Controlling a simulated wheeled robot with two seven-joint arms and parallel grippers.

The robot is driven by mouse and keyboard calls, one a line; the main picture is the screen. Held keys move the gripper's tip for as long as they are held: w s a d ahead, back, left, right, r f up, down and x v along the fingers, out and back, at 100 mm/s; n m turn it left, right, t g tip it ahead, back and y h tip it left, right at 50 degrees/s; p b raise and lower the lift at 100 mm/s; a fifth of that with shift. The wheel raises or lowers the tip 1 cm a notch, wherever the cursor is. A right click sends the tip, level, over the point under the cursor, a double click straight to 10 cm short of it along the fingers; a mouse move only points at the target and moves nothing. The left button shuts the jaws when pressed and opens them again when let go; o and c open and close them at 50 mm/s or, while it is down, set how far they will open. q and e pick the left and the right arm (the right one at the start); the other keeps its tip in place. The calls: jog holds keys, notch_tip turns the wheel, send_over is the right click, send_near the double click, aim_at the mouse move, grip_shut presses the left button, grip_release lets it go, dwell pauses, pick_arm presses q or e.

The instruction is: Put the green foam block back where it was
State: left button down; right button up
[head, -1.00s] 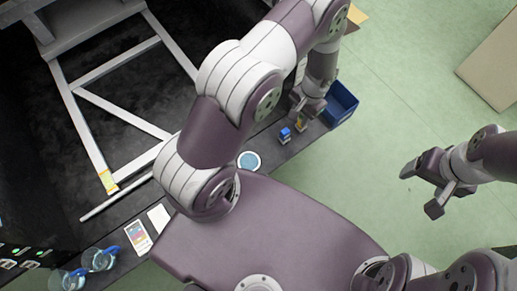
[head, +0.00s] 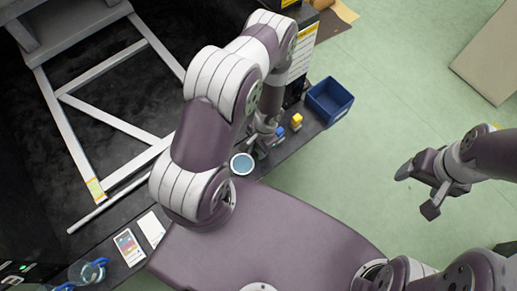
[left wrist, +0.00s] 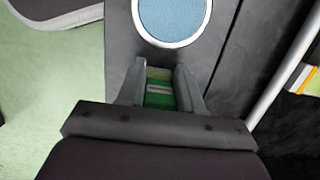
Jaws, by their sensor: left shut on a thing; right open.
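My left gripper (head: 258,149) is low over the dark bench, beside a round blue disc with a pale rim (head: 242,164). In the left wrist view its fingers (left wrist: 160,92) are shut on the green foam block (left wrist: 158,98), of which only a small green part with a pale stripe shows between them. The disc (left wrist: 172,18) lies just beyond the fingertips there. The block is hidden in the head view. My right gripper (head: 418,190) is open and empty over the green floor at the right.
A blue-capped bottle (head: 280,132) and a yellow-capped bottle (head: 296,121) stand right of my left gripper. A blue bin (head: 330,101) is beyond them. Cards (head: 128,246) and a glass vessel with a blue handle (head: 93,272) are at lower left. A pale metal frame (head: 68,135) lies behind the bench.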

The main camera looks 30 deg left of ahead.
pick_arm(q)
jog(key=shift+f, duration=0.1)
jog(key=shift+f, duration=0.15)
jog(key=c, duration=0.7)
grip_release()
jog(key=shift+c, duration=0.2)
